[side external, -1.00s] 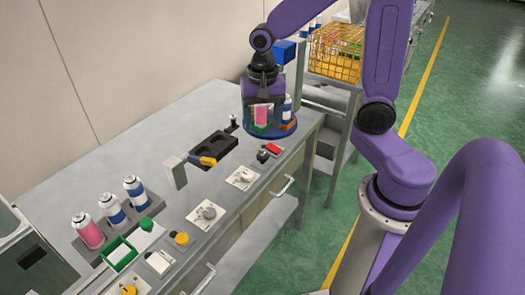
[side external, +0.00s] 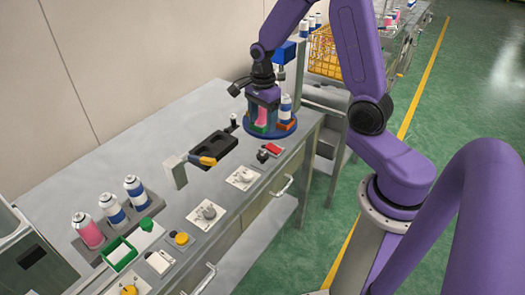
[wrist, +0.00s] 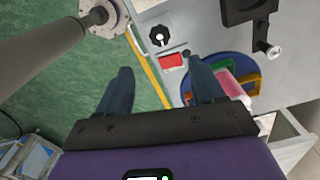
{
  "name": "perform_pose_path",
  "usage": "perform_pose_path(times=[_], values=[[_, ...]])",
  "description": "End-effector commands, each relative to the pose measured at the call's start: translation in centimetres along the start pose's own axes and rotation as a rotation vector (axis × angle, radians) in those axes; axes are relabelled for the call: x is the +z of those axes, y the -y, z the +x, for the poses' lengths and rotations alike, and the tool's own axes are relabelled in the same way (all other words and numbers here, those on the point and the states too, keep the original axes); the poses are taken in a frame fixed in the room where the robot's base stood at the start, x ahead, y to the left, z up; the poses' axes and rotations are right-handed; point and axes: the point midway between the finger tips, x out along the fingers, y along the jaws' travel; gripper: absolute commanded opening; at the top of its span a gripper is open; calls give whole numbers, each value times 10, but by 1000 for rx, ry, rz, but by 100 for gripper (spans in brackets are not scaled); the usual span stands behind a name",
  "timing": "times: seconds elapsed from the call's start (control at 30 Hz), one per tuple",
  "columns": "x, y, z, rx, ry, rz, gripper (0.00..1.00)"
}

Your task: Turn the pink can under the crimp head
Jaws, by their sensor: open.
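The blue turntable (side external: 257,134) sits at the far right end of the bench. The pink can (side external: 262,116) stands on it in a green holder, partly hidden by my gripper. My gripper (side external: 263,108) is over the turntable. In the wrist view my gripper (wrist: 159,66) is open, with nothing visible between its fingers. There the pink can (wrist: 231,86) lies just right of the right finger, outside the jaws, partly covered. The blue crimp head (side external: 284,52) is behind my gripper.
A white and blue can (side external: 285,107) stands on the turntable in an orange holder. A red block (side external: 274,149) and a black knob (side external: 262,156) are in front of it. A black fixture (side external: 214,146) is to the left. Several cans stand in a rack at left.

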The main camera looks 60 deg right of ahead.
Motion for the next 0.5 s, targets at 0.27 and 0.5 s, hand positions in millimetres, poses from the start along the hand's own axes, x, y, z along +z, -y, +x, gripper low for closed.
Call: perform_pose_path(times=[0.27, 0.5], values=[[0, -2, 44, 5, -1, -1, 68], [0, -1, 78, 4, 0, -1, 68]])
